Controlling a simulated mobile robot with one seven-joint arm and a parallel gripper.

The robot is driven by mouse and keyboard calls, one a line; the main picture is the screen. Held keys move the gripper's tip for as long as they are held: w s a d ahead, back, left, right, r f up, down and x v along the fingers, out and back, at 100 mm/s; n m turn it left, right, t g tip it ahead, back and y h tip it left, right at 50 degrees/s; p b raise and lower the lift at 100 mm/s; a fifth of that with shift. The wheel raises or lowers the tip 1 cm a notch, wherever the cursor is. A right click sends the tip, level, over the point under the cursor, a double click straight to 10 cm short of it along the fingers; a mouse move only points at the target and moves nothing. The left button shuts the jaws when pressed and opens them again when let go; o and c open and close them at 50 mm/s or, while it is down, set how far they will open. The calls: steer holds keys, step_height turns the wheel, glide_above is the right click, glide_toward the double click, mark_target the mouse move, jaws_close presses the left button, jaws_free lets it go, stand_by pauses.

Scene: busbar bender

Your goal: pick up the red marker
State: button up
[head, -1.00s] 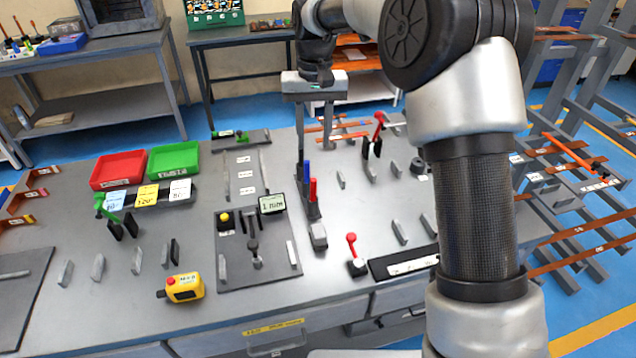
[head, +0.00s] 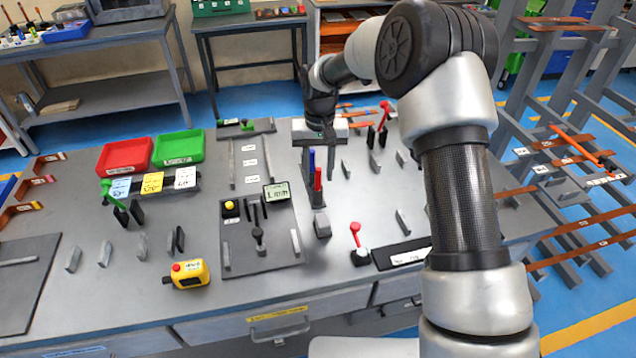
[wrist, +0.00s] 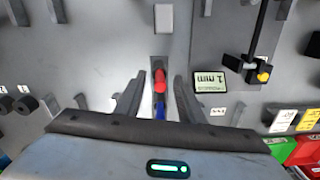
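The red marker (head: 317,183) stands upright in a small dark holder (head: 319,199) on the bench, close beside a blue marker (head: 311,162). In the wrist view the red marker (wrist: 160,80) shows between the two fingers, with the blue marker (wrist: 160,110) just below it in the picture. My gripper (wrist: 153,85) is open, its fingers on either side of the markers and apart from them. In the head view my gripper (head: 331,165) hangs over the holder, and its fingers partly overlap the markers.
A small display reading 1 mm (head: 277,193) stands left of the holder. A grey block (head: 322,226) and a red-knobbed lever (head: 356,236) stand in front. Red (head: 124,156) and green (head: 179,147) trays lie at the left. Several upright grey plates stand to the right.

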steer(key=shift+f, duration=0.7)
steer(key=shift+c, duration=0.4)
jaws_close()
steer(key=shift+r, duration=0.1)
